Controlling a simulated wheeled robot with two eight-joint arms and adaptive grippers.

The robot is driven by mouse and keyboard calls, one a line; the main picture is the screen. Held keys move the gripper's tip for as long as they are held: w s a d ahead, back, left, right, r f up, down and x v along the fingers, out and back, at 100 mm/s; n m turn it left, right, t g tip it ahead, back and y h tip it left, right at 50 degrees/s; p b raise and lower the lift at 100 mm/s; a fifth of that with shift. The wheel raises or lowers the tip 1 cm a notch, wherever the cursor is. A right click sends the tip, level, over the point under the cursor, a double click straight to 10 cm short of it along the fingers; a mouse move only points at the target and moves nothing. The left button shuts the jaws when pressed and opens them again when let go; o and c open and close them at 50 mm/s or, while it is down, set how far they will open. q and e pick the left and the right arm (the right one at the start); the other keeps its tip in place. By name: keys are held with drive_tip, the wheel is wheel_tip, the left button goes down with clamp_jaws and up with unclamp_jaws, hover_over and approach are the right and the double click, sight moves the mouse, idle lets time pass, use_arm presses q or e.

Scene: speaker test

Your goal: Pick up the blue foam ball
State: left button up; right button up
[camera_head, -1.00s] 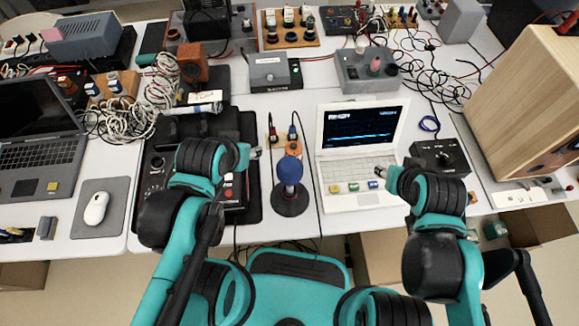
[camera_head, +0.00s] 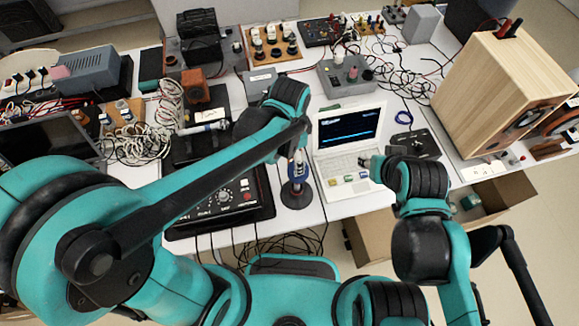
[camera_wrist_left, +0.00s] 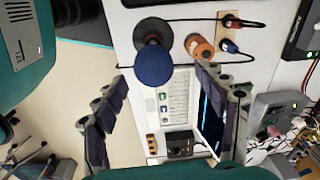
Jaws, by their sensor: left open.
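The blue foam ball (camera_wrist_left: 155,65) sits on a stand with a round black base (camera_wrist_left: 152,32). In the head view the ball (camera_head: 298,168) is partly hidden by my left gripper (camera_head: 298,152), and the base (camera_head: 296,195) shows below it. My left gripper is open and above the ball.
The white laptop (camera_head: 345,165) stands right of the ball. A black device (camera_head: 225,200) lies to the left, and a wooden speaker (camera_head: 495,85) stands at the right. Loose cables hang off the front edge.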

use_arm(q)
drive_tip(key=shift+s+d+r+m, duration=0.1)
drive_tip(key=shift+s+d+m, duration=0.15)
drive_tip(key=shift+d+m, duration=0.25)
drive_tip(key=shift+s+d+f+g, duration=0.1)
drive_tip(key=shift+f+g, duration=0.1)
drive_tip(key=shift+g, duration=0.1)
drive_tip(key=f, duration=0.2)
drive_tip(key=f+b, duration=0.1)
drive_tip(key=f, duration=0.2)
drive_tip(key=f+b, duration=0.1)
drive_tip(key=f, duration=0.2)
drive_tip(key=shift+w+d, duration=0.25)
drive_tip(key=shift+d, duration=0.1)
drive_tip(key=shift+r, duration=0.1)
use_arm(e)
drive_tip(key=shift+s+a+f, duration=0.2)
drive_tip(key=shift+s+f, duration=0.2)
drive_tip(key=shift+f, duration=0.35)
use_arm(q)
drive_tip(key=c, duration=0.9)
